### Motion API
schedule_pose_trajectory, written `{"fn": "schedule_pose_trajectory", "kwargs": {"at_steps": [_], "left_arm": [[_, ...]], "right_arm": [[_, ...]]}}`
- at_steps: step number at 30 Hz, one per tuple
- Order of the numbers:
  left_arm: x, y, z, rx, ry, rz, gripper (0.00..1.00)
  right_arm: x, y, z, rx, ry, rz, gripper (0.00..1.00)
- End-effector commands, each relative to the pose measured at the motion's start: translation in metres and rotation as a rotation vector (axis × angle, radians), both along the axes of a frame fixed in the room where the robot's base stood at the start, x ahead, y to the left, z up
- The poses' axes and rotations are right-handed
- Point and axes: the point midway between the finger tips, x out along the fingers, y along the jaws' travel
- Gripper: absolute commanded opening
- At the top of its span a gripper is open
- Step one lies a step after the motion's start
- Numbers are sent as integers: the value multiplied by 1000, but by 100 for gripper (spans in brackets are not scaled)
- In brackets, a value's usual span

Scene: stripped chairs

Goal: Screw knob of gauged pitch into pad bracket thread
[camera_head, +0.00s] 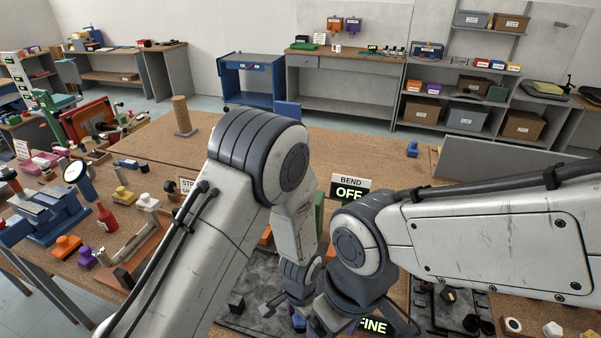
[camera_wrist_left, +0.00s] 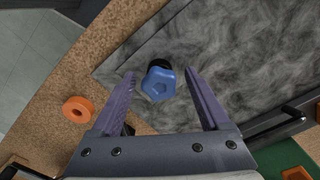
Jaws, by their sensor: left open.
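In the left wrist view a blue lobed knob (camera_wrist_left: 160,85) lies over the grey marbled mat (camera_wrist_left: 225,60), with a black part just behind it. My left gripper (camera_wrist_left: 160,80) is open, and its two purple-grey fingers stand on either side of the knob with gaps, not visibly touching it. In the head view my arms hide most of the mat (camera_head: 238,318); a small blue piece (camera_head: 299,322) shows low in the middle, perhaps the same knob. My right arm's end is largely covered and cut off at the bottom, so its jaws are unclear. I cannot make out the pad bracket.
An orange ring (camera_wrist_left: 78,109) lies on the cork-coloured bench left of the mat. A BEND OFF sign (camera_head: 349,189) stands behind the arms. A red bottle (camera_head: 106,218) and a blue vise (camera_head: 50,218) stand at the left. The bench's back middle is mostly clear.

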Motion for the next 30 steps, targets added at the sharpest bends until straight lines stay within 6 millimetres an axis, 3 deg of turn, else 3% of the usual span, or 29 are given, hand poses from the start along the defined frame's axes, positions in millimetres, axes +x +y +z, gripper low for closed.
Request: {"fn": "schedule_pose_trajectory", "kwargs": {"at_steps": [13, 30], "left_arm": [[0, 0, -2, 0, 0, 52, 79], [0, 0, -2, 0, 0, 913, 79]], "right_arm": [[0, 0, -2, 0, 0, 0, 80], [0, 0, 3, 0, 0, 1, 80]]}}
